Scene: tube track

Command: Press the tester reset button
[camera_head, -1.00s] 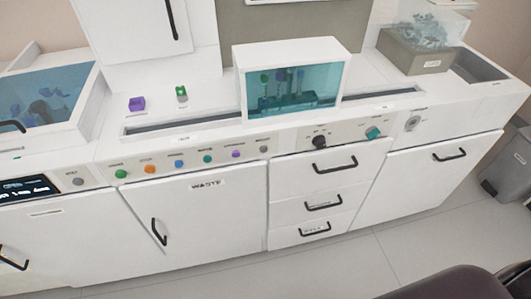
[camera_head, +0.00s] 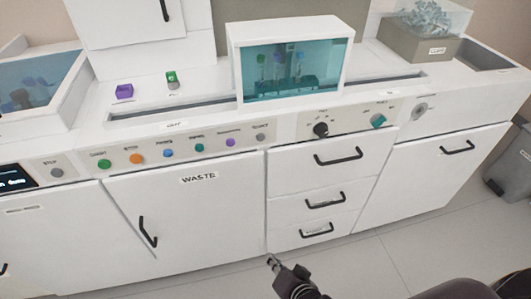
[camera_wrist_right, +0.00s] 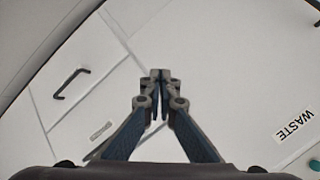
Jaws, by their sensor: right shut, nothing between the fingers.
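A row of round buttons runs along the white front panel in the head view: green (camera_head: 104,164), orange (camera_head: 136,158), blue (camera_head: 168,153), teal (camera_head: 197,148), purple (camera_head: 230,142) and grey (camera_head: 261,137). Another grey button (camera_head: 57,172) sits by a dark display at the left. Their labels are too blurred for me to tell which is the reset. My right gripper (camera_head: 272,261) is low in front of the cabinet, below and apart from the buttons. In the right wrist view its fingers (camera_wrist_right: 160,76) are together and empty. My left gripper is not in view.
The WASTE door (camera_head: 190,215) and a drawer stack (camera_head: 315,185) with black handles are behind my right gripper. A glass-fronted case (camera_head: 343,65) stands on the counter. A black knob (camera_head: 320,129) and teal switch (camera_head: 378,121) are right of the buttons.

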